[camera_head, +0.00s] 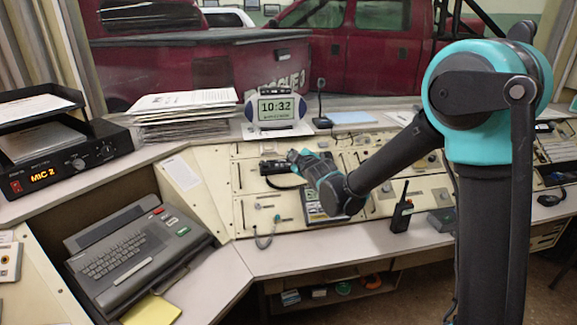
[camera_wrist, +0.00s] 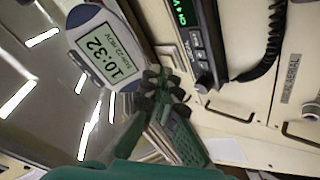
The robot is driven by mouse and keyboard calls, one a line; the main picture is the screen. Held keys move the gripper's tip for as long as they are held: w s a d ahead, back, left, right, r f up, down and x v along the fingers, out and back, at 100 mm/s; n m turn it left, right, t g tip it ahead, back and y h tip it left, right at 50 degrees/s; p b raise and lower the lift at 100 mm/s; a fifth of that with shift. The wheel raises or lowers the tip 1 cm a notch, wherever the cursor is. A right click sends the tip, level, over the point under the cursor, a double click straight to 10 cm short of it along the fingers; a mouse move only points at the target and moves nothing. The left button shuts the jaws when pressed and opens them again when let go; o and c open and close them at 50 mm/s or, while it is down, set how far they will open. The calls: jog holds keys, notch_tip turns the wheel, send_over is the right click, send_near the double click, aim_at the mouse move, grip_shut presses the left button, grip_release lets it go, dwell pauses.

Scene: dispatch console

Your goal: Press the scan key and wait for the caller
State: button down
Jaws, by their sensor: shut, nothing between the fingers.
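A black radio unit (camera_head: 280,168) is set in the sloped console panel. In the wrist view its front (camera_wrist: 195,40) shows a green "CH 4" display with small buttons beside it. I cannot read which button is the scan key. My gripper (camera_head: 294,156) is shut and empty, just at the upper right of the radio in the head view. In the wrist view my gripper's dark fingertips (camera_wrist: 163,88) are close together, beside the radio's lower end and in front of the clock. I cannot tell whether they touch anything.
A desk clock (camera_head: 278,108) reading 10:32 stands on the ledge behind the radio. A coiled cord (camera_wrist: 275,40) hangs beside the radio. A paper stack (camera_head: 185,112), a "MIC 2" box (camera_head: 60,165), a keyboard terminal (camera_head: 135,255) and a handheld radio (camera_head: 402,212) stand around.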

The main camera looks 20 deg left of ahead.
jog(key=shift+w+a+f, duration=0.25)
jog(key=shift+w+f, duration=0.15)
jog(key=shift+f, duration=0.3)
jog(key=shift+w+a+f, duration=0.2)
jog(key=shift+w+f, duration=0.2)
jog(key=shift+f, duration=0.3)
jog(key=shift+w+a+f, duration=0.25)
jog(key=shift+w+f, duration=0.15)
jog(key=shift+f, duration=0.3)
jog(key=shift+w+a+f, duration=0.15)
jog(key=shift+f, duration=0.2)
jog(key=shift+w+a+f, duration=0.1)
jog(key=shift+w+f, duration=0.1)
jog(key=shift+f, duration=0.1)
dwell(0.6)
jog(key=shift+s+r, duration=0.1)
jog(key=shift+s+d+r, duration=0.25)
jog(key=shift+s+r, duration=0.05)
jog(key=shift+r, duration=0.25)
jog(key=r, duration=0.1)
jog(key=s+d+r, duration=0.1)
jog(key=s+r, duration=0.1)
jog(key=r, duration=0.1)
jog(key=shift+s+d+r, duration=0.1)
jog(key=shift+s+d, duration=0.05)
jog(key=shift+d, duration=0.05)
dwell(0.5)
